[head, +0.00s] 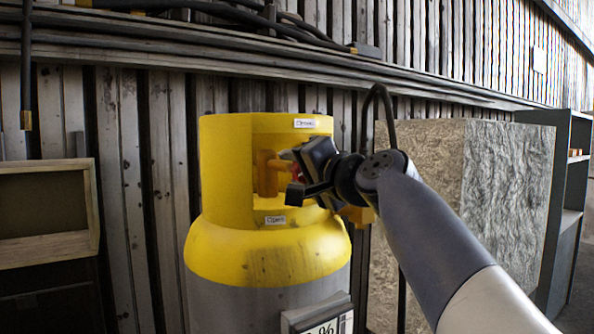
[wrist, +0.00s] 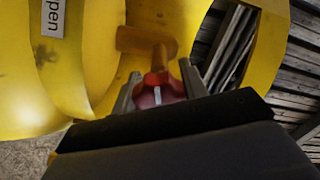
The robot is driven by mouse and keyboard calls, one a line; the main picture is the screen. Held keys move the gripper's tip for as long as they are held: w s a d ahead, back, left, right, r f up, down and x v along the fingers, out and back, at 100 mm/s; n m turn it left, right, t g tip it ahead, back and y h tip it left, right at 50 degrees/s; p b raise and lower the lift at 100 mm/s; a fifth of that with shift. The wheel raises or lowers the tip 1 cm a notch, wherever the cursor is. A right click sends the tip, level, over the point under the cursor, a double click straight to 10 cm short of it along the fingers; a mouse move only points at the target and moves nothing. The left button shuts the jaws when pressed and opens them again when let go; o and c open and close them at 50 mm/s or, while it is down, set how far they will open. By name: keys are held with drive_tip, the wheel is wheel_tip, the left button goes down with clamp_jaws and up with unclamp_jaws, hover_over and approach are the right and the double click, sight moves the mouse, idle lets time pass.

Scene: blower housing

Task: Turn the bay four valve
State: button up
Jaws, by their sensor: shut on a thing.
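A grey gas cylinder with a yellow top (head: 270,255) and a yellow collar (head: 225,165) stands left of centre in the head view. Inside the collar's opening is a brass-coloured valve body (head: 266,172), also seen in the wrist view (wrist: 148,45). The valve's red knob (wrist: 158,90) has a white mark on it and faces the wrist camera. My gripper (head: 290,172) reaches in from the right and is shut on the red knob, with one finger on each side (wrist: 158,92). In the head view my gripper hides most of the knob.
The collar wall curves closely around the valve. Labels sit above (head: 304,123) and below (head: 275,220) the opening; the lower appears to read "Open". A number plate (head: 320,318) is on the cylinder's front. A rough block (head: 500,190) and grey shelf (head: 570,180) stand right, a wooden-framed box (head: 45,245) left.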

drive_tip(key=shift+f, duration=0.1)
drive_tip(key=o, duration=1)
drive_tip(key=shift+c, duration=0.2)
drive_tip(key=b+v, duration=0.1)
drive_tip(key=v, duration=0.9)
drive_tip(key=shift+s+d+b, duration=0.25)
drive_tip(key=shift+s+b, duration=0.1)
drive_tip(key=p+x, duration=0.1)
drive_tip(key=x, duration=1)
drive_tip(key=shift+p, duration=0.4)
drive_tip(key=shift+s, duration=0.1)
